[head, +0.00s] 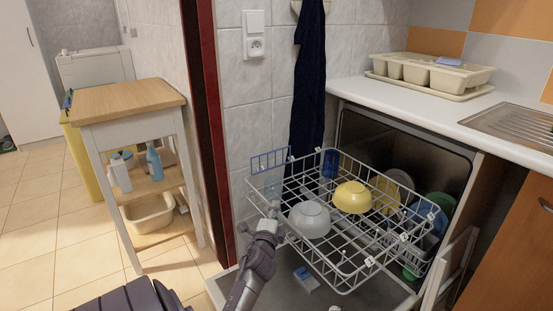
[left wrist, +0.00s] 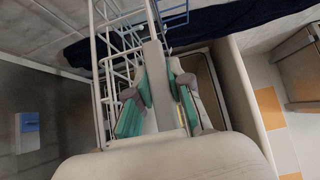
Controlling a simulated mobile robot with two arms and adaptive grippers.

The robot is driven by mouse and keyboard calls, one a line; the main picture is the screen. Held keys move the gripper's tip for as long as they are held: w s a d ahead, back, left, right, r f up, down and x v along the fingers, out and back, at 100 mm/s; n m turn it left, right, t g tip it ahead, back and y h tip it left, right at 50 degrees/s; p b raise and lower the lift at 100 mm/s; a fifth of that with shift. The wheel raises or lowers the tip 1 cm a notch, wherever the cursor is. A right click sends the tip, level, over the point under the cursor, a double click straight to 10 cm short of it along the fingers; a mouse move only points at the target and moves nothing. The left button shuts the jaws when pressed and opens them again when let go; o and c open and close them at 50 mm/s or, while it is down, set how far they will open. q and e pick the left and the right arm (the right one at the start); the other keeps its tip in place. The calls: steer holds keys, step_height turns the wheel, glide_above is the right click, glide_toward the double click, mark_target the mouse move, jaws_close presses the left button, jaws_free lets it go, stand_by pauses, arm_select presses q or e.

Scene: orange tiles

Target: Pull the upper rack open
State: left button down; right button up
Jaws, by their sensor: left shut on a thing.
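The upper rack (head: 369,262) is a white wire basket. In the head view it stands well out of the dishwasher (head: 405,145), above the lowered door (head: 325,296). It holds a grey-white bowl (head: 309,220), a yellow bowl (head: 352,197), a blue cup (head: 330,163) and several plates at the back. My left gripper (head: 272,217) is shut on the rack at its near left edge. In the left wrist view, the green-padded fingers of the left gripper (left wrist: 157,105) are close beside the rack's wires (left wrist: 98,75). The exact contact is partly hidden. My right gripper is out of view.
A small wooden-topped cart (head: 128,99) stands at the left with bottles and a tub on its shelves. A dark cloth (head: 308,80) hangs on the wall behind the rack. The counter (head: 440,104) carries a cream cutlery tray (head: 432,74). Tiled floor lies open at the left.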

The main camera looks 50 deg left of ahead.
arm_select(q)
steer(key=c, duration=1)
jaws_free()
steer(key=shift+c, duration=0.2)
steer(key=shift+d, duration=0.1)
steer(key=v, duration=1.2)
